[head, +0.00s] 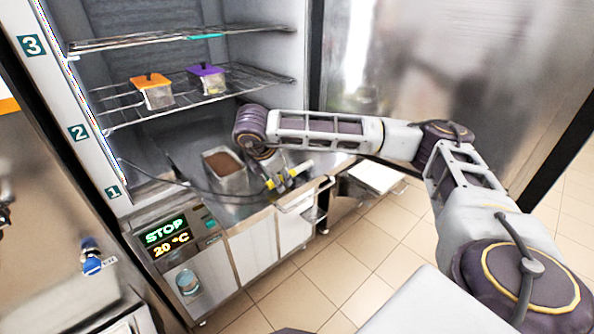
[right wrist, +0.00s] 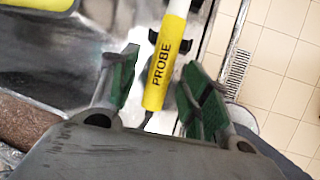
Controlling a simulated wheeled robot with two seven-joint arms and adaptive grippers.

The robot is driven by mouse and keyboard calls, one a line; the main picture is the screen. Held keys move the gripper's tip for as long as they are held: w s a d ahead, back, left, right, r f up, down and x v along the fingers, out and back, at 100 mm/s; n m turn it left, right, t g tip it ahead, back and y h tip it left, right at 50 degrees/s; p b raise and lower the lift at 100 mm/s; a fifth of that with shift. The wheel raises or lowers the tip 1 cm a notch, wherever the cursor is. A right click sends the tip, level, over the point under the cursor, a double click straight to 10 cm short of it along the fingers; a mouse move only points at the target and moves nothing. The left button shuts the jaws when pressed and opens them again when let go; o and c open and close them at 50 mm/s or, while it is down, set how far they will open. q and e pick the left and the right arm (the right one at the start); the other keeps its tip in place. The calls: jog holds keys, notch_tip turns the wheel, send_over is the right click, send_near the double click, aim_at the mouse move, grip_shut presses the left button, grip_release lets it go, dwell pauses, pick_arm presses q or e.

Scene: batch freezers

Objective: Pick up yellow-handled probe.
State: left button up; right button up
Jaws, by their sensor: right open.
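The yellow-handled probe (right wrist: 163,70) stands between the two green-padded fingers of my right gripper (right wrist: 160,60) in the right wrist view. Its handle carries the word PROBE, and a white part shows at its upper end. My right gripper is open, with a gap on each side of the handle. In the head view the probe (head: 303,167) is partly covered by my right gripper (head: 285,181), at the front edge of the freezer's lowest level. A dark cable (head: 185,184) runs from the left toward it. My left gripper is out of view.
A metal pan of brown contents (head: 233,184) stands just left of my right gripper. Wire shelves (head: 120,112) above hold an orange-lidded tub (head: 156,93) and a purple-lidded tub (head: 207,80). The open freezer door (head: 440,70) stands on the right. A display (head: 168,238) reads STOP, 20 °C.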

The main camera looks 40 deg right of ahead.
jog(key=shift+f, duration=0.15)
dwell(0.3)
grip_shut()
